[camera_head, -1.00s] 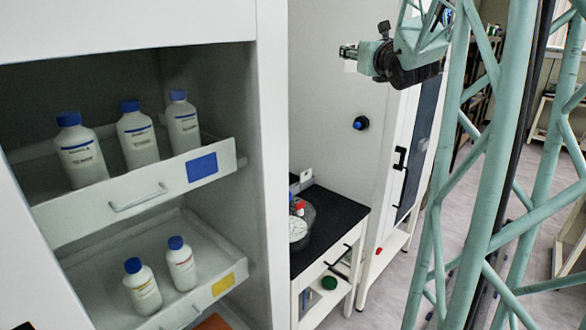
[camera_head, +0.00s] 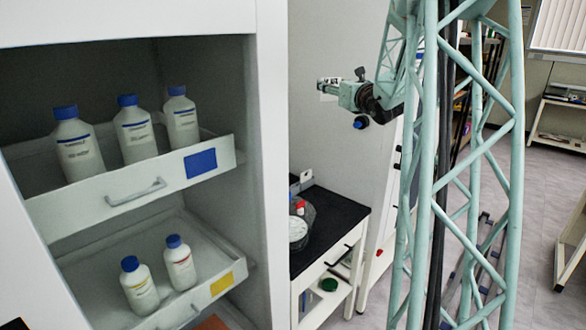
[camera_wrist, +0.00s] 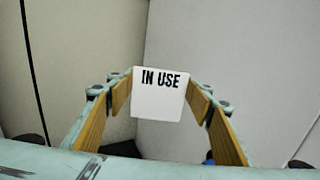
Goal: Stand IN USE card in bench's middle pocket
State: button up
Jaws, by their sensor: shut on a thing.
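The IN USE card (camera_wrist: 158,100) is white with black letters and sits between the fingers in the wrist view. My gripper (camera_wrist: 160,88) is shut on it, one wood-coloured finger at each side edge. In the head view my gripper (camera_head: 328,87) is small, held in the air in front of the pale wall, with the white card (camera_head: 328,97) at its tip. The bench (camera_head: 334,221) has a black top and stands below and left of my gripper. No pocket can be made out on it.
A cabinet at left has two pulled-out drawers, the upper (camera_head: 110,203) with white bottles (camera_head: 135,131), the lower (camera_head: 205,293) with two more. A clear round vessel (camera_head: 300,228) and a small grey box (camera_head: 305,176) stand on the bench. A green round thing (camera_head: 328,285) lies below.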

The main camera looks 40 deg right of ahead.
jog(key=w+a+f+n+y+b, duration=0.1)
jog(key=w+f, duration=0.4)
jog(key=f, duration=0.7)
jog(key=w+a+f+n+y+b, duration=0.1)
jog(key=w+f+y, duration=0.4)
jog(key=f, duration=0.8)
jog(key=w+a+f+n+y+b, duration=0.2)
jog(key=w+f, duration=0.5)
jog(key=f, duration=0.6)
jog(key=shift+a+n+t+y, duration=0.4)
jog(key=shift+a+n, duration=0.15)
jog(key=shift+n, duration=0.25)
jog(key=shift+f, duration=0.45)
jog(key=shift+f+b, duration=0.6)
jog(key=shift+f, duration=1.05)
jog(key=shift+f+b, duration=0.5)
jog(key=shift+f, duration=0.05)
jog(key=shift+f, duration=2.2)
